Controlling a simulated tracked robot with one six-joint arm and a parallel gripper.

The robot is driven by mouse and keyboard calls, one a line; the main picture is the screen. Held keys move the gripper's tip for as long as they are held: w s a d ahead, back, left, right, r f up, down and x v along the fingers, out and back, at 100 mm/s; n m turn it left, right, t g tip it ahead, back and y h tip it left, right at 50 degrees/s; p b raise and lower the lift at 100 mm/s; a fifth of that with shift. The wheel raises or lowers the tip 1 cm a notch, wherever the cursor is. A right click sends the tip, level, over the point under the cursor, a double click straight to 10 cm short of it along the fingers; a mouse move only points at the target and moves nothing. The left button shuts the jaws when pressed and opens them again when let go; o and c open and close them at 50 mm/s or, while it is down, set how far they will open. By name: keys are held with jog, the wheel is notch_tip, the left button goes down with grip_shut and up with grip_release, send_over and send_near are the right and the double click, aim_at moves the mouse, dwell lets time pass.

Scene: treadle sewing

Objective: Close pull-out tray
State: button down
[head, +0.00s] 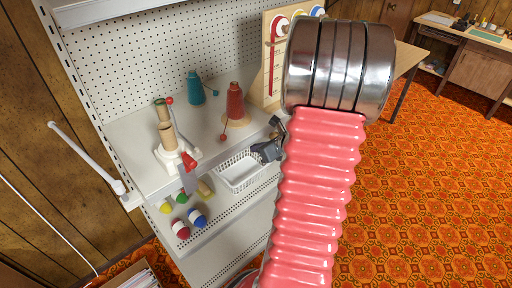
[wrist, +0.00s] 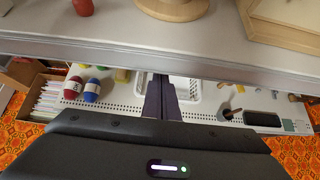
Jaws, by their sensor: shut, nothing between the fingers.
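A white shelf sticking out below the upper shelf looks like the pull-out tray (head: 222,205); it also shows in the wrist view (wrist: 122,93). It carries yarn balls and a white basket. My gripper (head: 264,150) is in front of the upper shelf's edge, beside the basket. In the wrist view my gripper (wrist: 161,78) is shut and empty, its dark fingers close to the upper shelf's front edge and over the tray. I cannot tell whether the fingers touch either one. My arm hides the right part of the tray in the head view.
The white basket (head: 240,172) and several yarn balls (head: 197,217) sit low. The upper shelf (head: 135,125) holds a red cone (head: 235,103), a teal cone (head: 195,90) and a winder (head: 172,145). A box (wrist: 47,96) stands at the left. Open floor (head: 430,180) lies to the right.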

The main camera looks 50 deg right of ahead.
jog(key=v, duration=1.1)
jog(key=shift+s+f, duration=0.25)
jog(key=shift+s, duration=0.05)
